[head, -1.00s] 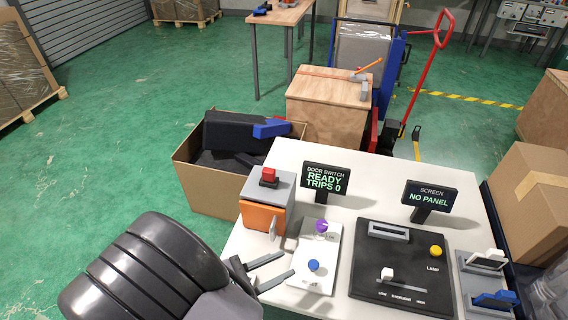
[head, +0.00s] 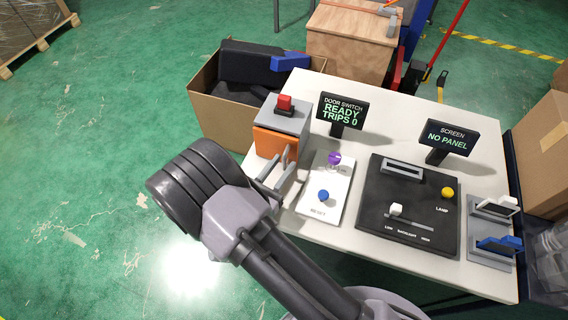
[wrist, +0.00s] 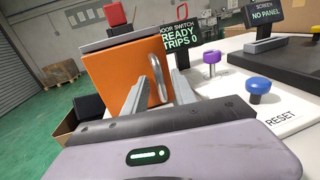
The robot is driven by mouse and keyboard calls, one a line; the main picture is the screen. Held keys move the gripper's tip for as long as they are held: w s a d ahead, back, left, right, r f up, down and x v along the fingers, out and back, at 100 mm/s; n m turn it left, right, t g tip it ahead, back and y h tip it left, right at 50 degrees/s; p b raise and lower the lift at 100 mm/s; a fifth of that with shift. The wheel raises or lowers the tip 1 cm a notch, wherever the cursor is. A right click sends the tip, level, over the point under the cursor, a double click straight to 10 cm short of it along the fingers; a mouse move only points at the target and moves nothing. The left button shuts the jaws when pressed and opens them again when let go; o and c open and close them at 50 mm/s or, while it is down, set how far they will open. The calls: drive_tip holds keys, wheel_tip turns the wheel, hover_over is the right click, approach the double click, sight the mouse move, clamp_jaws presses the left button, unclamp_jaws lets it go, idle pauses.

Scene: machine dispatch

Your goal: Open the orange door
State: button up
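The orange door (head: 270,145) is the front of a grey-topped box on the near left part of the white table. It looks closed. In the wrist view the orange door (wrist: 125,72) fills the upper left, with a metal loop handle (wrist: 157,78) on its right side. My gripper (head: 284,167) is in front of the door. In the wrist view my gripper (wrist: 160,88) is open, with one finger on each side of the handle; I cannot tell whether they touch it. A red button (head: 285,102) is on top of the box.
The door switch display (head: 341,110) reads "READY TRIPS 0". A white panel with a purple knob (head: 334,158) and blue reset button (head: 323,195) is right of the door. A black screen panel (head: 420,185) lies farther right. A cardboard box (head: 225,115) stands behind left.

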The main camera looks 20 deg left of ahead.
drive_tip(key=shift+w+d, duration=0.2)
drive_tip(key=shift+w, duration=0.5)
clamp_jaws()
idle(1.0)
